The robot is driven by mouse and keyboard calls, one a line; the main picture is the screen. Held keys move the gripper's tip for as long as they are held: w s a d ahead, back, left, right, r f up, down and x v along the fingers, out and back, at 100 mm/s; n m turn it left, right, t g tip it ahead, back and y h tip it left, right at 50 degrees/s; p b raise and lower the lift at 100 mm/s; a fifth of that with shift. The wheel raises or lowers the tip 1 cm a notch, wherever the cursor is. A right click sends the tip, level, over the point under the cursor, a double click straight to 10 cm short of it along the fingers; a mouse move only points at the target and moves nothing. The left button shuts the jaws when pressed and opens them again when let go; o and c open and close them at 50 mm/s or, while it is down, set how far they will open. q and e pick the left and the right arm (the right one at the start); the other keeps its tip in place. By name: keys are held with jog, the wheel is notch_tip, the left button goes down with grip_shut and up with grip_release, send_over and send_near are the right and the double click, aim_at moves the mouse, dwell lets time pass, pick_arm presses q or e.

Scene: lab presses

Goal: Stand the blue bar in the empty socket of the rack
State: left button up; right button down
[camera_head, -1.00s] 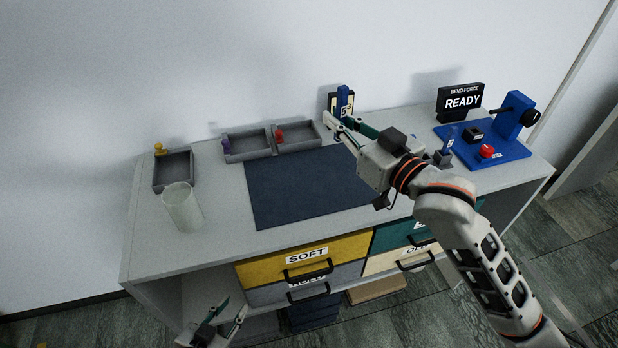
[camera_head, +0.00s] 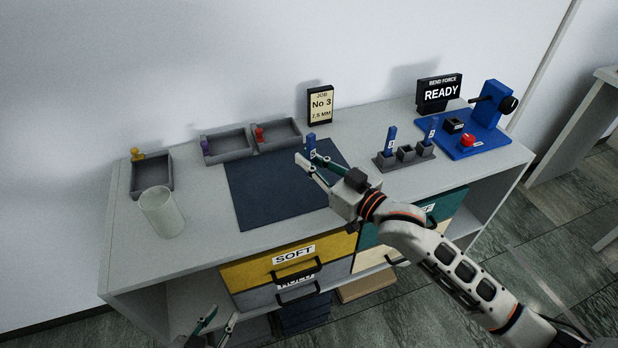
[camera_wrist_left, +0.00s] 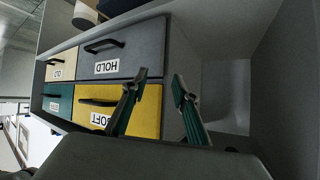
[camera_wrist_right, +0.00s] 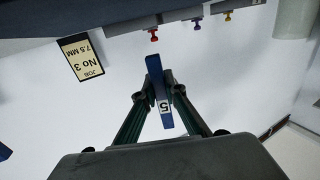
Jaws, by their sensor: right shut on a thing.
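The blue bar (camera_head: 311,142), labelled 5, is held upright above the dark mat by my right gripper (camera_head: 309,161). It also shows between the fingers in the right wrist view (camera_wrist_right: 154,72). The grey rack (camera_head: 384,163) stands right of the mat, apart from the gripper. Blue bars stand in its left socket (camera_head: 391,136) and right socket (camera_head: 431,130); the middle socket (camera_head: 406,151) looks empty. My left gripper (camera_head: 222,314) is open and empty, low in front of the bench; its fingers also show apart in the left wrist view (camera_wrist_left: 160,77).
A blue press (camera_head: 488,117) with a READY display (camera_head: 439,92) stands right of the rack. A job card (camera_head: 320,104) stands behind the mat (camera_head: 262,190). Grey trays (camera_head: 229,142) and a clear cylinder (camera_head: 160,212) stand left. Drawers (camera_head: 290,258) lie below.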

aim_at(309, 176)
jog(key=shift+f+b, duration=0.4)
jog(key=shift+f, duration=2.2)
jog(key=shift+f, duration=0.1)
jog(key=c, duration=2.5)
grip_release()
jog(key=shift+f, duration=0.1)
jog(key=o, duration=0.4)
